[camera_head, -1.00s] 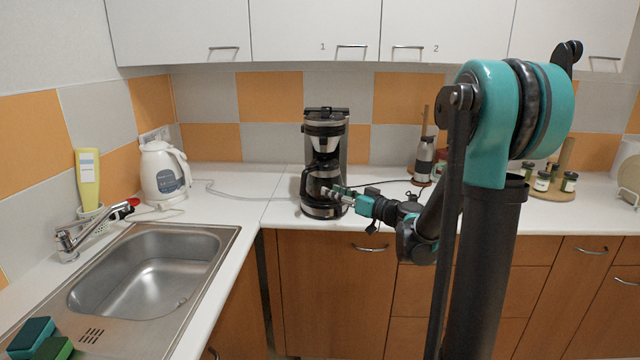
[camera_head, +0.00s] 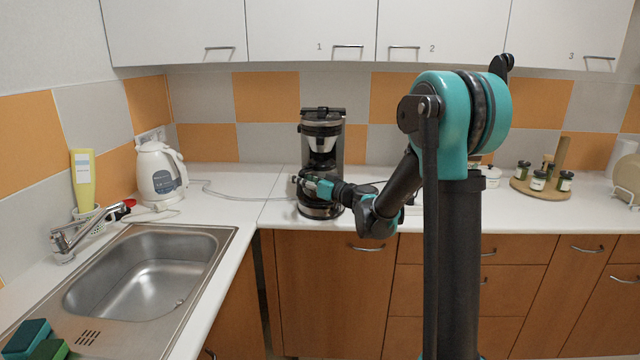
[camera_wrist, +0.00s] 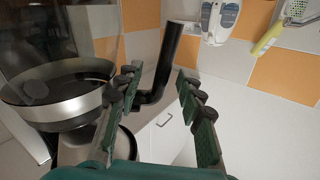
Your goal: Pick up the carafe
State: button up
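The carafe stands in the black and silver coffee machine (camera_head: 322,130) on the counter; in the head view my gripper (camera_head: 311,184) covers much of it. The upside-down wrist view shows its clear glass (camera_wrist: 75,28) at the upper left and its black bent handle (camera_wrist: 168,58) in the middle. My gripper (camera_wrist: 156,73) is open, with one finger on each side of the handle. Gaps show between the handle and both fingers, so it does not look gripped. The carafe's lid is hard to make out.
A white kettle (camera_head: 160,174) stands left of the machine, its cord on the counter. A sink (camera_head: 150,275) is at the front left. Jars (camera_head: 538,181) on a wooden tray stand to the right. White cabinets (camera_head: 310,30) hang above.

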jog(key=shift+w+a, duration=0.25)
jog(key=shift+w, duration=0.05)
grip_shut()
dwell(0.3)
